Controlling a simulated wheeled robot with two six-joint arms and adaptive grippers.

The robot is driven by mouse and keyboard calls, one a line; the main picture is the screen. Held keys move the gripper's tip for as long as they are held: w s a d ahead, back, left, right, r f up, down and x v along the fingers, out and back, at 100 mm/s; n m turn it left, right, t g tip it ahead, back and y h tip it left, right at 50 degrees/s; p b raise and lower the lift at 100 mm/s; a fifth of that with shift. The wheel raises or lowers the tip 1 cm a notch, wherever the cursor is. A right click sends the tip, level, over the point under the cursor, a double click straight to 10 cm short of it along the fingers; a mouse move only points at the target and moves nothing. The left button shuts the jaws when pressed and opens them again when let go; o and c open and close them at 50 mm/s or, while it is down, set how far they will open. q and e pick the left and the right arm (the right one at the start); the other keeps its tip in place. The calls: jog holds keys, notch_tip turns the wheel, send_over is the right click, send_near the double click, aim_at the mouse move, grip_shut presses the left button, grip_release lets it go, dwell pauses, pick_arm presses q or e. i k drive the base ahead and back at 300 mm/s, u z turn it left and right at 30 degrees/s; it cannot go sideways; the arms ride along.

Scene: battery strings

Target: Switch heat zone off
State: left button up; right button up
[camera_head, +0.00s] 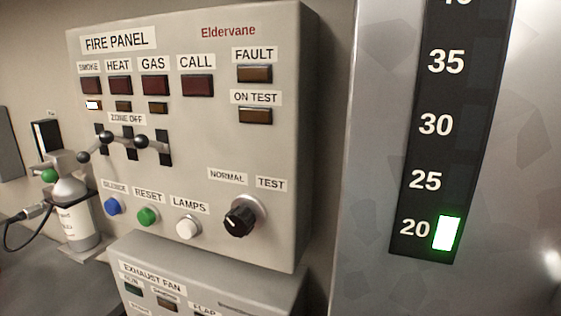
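The grey fire panel (205,150) fills the left-centre of the head view. Under the "ZONE OFF" label (127,118) are three slots with ball-ended levers. The middle lever, under the HEAT column, has its black knob (106,138) projecting left, roughly level. The gas lever knob (141,141) sits at a similar height. The smoke lever knob (83,157) hangs lower. The small heat lamp (123,106) is dark amber, while the small smoke lamp (93,105) glows white. The red heat lamp (120,85) is dark. Neither of my grippers shows.
Blue (112,206), green (147,217) and white (187,227) buttons and a black rotary knob (239,219) sit below the levers. An exhaust fan box (215,275) juts out underneath. A bottle (77,222) stands at left. A metal column with a scale (432,150) stands at right.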

aim_at(106, 136)
jog(key=z, duration=0.05)
jog(key=k, duration=0.6)
jog(key=u, duration=1.15)
jog(key=i, duration=0.45)
jog(key=z, duration=0.15)
